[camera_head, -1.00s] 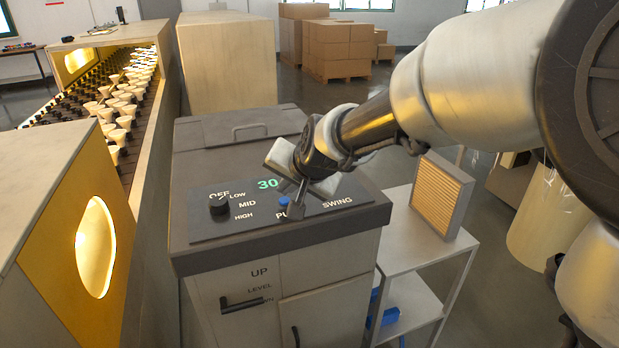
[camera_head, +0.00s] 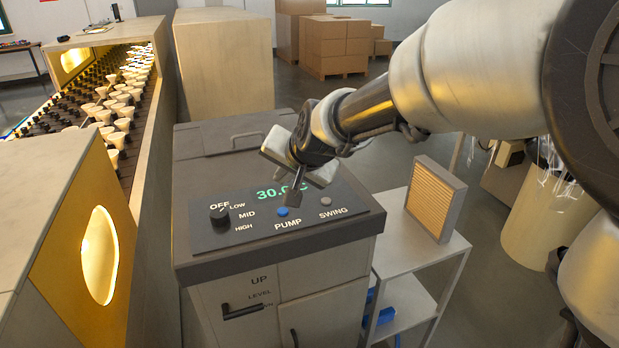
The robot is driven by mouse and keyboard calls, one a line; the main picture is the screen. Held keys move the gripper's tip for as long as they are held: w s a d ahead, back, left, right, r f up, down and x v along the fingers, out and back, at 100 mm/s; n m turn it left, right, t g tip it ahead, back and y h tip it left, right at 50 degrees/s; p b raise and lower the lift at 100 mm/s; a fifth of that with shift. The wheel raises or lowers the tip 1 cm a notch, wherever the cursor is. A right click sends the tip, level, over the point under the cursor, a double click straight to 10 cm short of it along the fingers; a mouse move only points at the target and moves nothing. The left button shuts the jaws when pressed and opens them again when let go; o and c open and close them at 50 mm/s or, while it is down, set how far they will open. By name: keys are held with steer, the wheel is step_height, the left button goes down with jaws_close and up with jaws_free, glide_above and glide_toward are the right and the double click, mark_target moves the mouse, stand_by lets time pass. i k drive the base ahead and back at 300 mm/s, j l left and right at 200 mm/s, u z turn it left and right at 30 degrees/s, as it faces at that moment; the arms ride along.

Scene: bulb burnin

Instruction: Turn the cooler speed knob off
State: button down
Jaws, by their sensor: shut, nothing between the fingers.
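The cooler (camera_head: 190,262) is a grey cabinet with a dark sloped control panel on its top front. The black speed knob (camera_head: 219,216) is at the left of the panel, with the labels OFF, LOW, MID and HIGH around it. Its exact pointer setting is too small to read surely. A blue PUMP button (camera_head: 283,211) and a grey SWING button (camera_head: 326,201) are to its right. My gripper (camera_head: 292,202) is shut and empty, pointing down above the panel near the PUMP button, right of the knob and apart from it.
A green display (camera_head: 281,190) reads about 30.0. A black handle (camera_head: 243,311) sticks out from the front. A white side table (camera_head: 405,255) with a filter panel (camera_head: 436,200) stands at right. A conveyor of bulbs (camera_head: 110,105) runs at left.

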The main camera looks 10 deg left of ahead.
mark_target(219, 217)
steer(key=u, duration=1.5)
